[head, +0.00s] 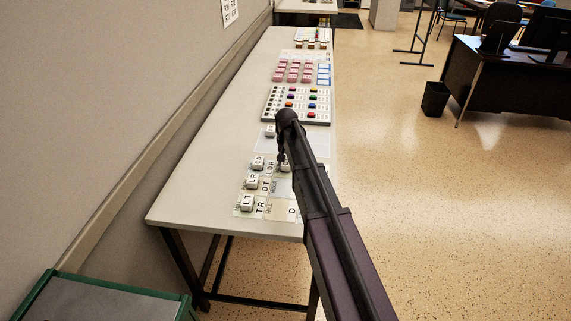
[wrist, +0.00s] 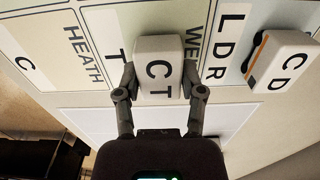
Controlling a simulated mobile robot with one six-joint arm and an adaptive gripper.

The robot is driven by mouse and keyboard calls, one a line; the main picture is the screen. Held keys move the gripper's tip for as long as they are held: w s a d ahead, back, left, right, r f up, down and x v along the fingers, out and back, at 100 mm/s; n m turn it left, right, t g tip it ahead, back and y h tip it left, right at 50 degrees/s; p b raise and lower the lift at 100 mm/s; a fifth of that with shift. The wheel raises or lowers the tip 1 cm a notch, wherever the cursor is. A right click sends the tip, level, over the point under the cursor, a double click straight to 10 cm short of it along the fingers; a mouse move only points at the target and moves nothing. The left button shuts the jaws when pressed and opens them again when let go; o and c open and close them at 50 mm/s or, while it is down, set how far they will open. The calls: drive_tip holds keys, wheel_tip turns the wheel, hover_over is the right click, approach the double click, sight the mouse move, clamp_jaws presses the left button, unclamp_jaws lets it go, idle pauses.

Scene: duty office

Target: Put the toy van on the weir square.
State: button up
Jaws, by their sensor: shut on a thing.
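My gripper (wrist: 158,92) is shut on a white block lettered CT (wrist: 157,70), one finger on each side of it. The frames do not show clearly whether this block is the toy van. It is over or on a cream square (wrist: 140,18) whose label begins WE, the rest hidden by the block and finger. I cannot tell whether the block touches the square. In the head view my gripper (head: 282,160) is over the lettered board near the table's right edge, and the block is mostly hidden by my arm.
A white block lettered CD (wrist: 285,62) stands close on the right, by the LDR lettering. A square labelled HEATH (wrist: 55,25) lies to the left. The block LT (head: 247,202) and others stand on the board's left side.

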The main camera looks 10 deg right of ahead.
drive_tip(key=shift+f, duration=0.15)
drive_tip(key=o, duration=1.1)
wheel_tip(320, 180, up, 12)
drive_tip(key=p, duration=1.2)
drive_tip(key=shift+r, duration=0.2)
drive_tip(key=shift+s, duration=0.1)
drive_tip(key=s+n, duration=0.1)
drive_tip(key=s, duration=0.8)
drive_tip(key=s+n, duration=0.1)
drive_tip(key=s, duration=0.9)
drive_tip(key=s+n, duration=0.1)
drive_tip(key=s, duration=0.9)
drive_tip(key=shift+a+n, duration=0.1)
drive_tip(key=shift+n, duration=0.2)
